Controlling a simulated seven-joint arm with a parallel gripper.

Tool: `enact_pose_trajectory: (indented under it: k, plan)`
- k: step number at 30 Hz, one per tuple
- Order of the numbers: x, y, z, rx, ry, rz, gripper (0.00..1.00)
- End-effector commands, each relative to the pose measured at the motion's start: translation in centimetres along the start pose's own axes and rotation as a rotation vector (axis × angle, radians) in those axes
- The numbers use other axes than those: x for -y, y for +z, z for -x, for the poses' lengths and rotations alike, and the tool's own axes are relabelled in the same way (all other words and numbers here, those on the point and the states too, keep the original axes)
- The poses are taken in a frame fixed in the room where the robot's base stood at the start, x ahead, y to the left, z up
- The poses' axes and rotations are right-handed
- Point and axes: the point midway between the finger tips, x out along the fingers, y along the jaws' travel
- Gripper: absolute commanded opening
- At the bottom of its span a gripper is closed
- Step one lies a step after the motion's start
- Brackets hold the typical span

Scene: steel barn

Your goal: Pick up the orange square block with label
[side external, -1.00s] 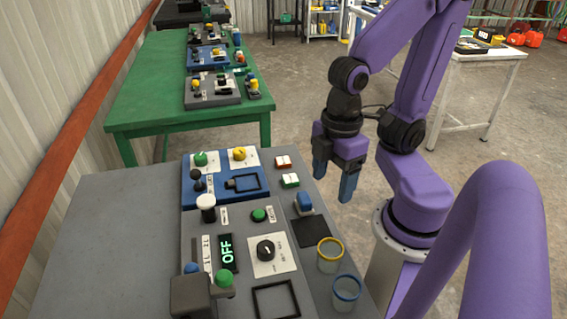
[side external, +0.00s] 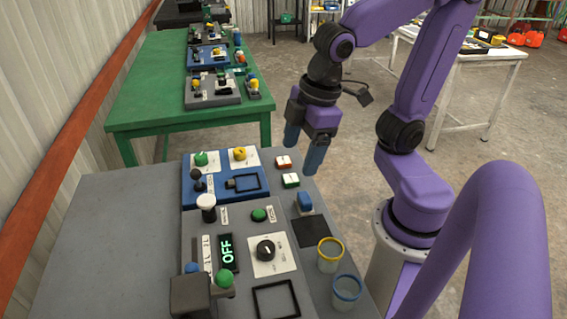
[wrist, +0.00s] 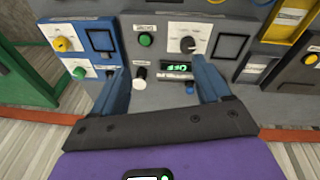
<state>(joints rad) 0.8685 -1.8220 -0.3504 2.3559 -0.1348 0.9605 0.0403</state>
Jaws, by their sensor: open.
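The orange square block (side external: 284,162) with a white label lies on the grey table near its far right corner in the side view. A similar green block (side external: 290,180) with a white label lies just in front of it. My gripper (side external: 303,153) is open and empty, with its blue fingers pointing down. In the side view its tips appear just above and right of the orange block, apart from it. In the wrist view the open fingers (wrist: 160,70) frame the control panel. I cannot make out the orange block there.
A blue panel (side external: 222,197) with knobs is left of the blocks. A blue-topped switch (side external: 305,202), a black pad (side external: 310,232) and two clear cups, yellow-rimmed (side external: 330,256) and blue-rimmed (side external: 346,290), line the right side. A green table (side external: 160,90) stands behind.

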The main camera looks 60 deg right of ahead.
Motion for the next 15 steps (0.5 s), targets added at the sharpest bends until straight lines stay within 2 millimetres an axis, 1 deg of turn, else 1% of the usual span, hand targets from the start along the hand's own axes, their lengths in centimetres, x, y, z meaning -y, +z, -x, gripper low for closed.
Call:
enact_pose_trajectory:
  k: [1,5,8,11,12,14,15]
  plan:
    - [-1.2,-0.7,-0.3,-0.023,0.026,-0.024,0.77]
    - [-4.7,-2.4,-0.8,-0.097,0.105,-0.076,0.77]
    - [-8.3,-3.9,-1.2,-0.168,0.183,-0.118,0.77]
    - [-13.0,-5.0,-1.5,-0.249,0.278,-0.154,0.77]
    - [-15.1,-5.3,-1.6,-0.283,0.318,-0.165,0.77]
    - [-18.1,-5.5,-1.6,-0.332,0.374,-0.173,0.77]
    - [-20.0,-5.5,-1.6,-0.363,0.407,-0.176,0.77]
